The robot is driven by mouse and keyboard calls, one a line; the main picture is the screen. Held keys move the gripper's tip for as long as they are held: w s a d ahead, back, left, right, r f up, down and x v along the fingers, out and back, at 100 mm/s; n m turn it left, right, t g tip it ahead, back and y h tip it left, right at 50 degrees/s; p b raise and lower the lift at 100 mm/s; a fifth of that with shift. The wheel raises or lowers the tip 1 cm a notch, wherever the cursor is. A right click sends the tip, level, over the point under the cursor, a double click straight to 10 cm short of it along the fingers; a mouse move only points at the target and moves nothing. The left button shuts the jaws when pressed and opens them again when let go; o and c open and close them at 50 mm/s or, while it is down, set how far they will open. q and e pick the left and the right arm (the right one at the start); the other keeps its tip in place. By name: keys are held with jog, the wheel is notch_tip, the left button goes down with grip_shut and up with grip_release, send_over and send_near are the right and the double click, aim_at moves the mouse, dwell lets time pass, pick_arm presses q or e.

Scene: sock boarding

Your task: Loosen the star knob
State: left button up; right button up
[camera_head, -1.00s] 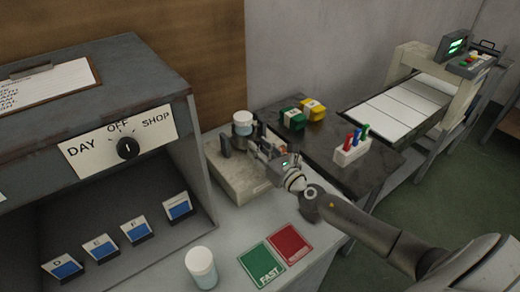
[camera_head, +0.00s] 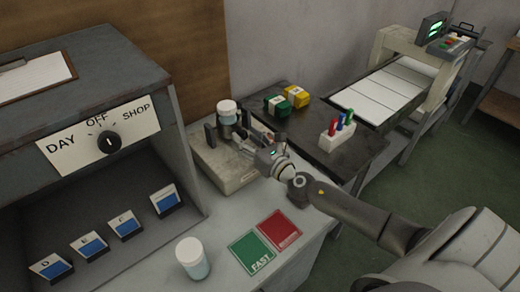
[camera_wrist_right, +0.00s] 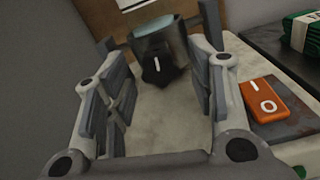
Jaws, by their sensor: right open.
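A dark knob (camera_wrist_right: 157,70) with a white mark sits on the front of a grey cylindrical holder (camera_wrist_right: 160,42) in the right wrist view; I take it for the star knob. Its star shape is not clear. My right gripper (camera_wrist_right: 157,50) is open, with one finger on each side of the knob and holder. No contact with the knob is visible. In the head view my right gripper (camera_head: 246,140) is over the pale base (camera_head: 222,170), beside the holder with the white-lidded jar (camera_head: 227,107). There the knob is hidden. My left gripper is not in view.
An orange switch (camera_wrist_right: 268,100) lies right of the right finger. A grey cabinet (camera_head: 110,70) with a dial stands at left. Green (camera_head: 250,252) and red (camera_head: 279,230) cards and another jar (camera_head: 192,258) are on the bench. A marker block (camera_head: 338,140) stands farther right.

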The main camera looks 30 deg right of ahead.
jog(key=s+d, duration=0.1)
jog(key=s, duration=1)
jog(key=shift+d, duration=0.3)
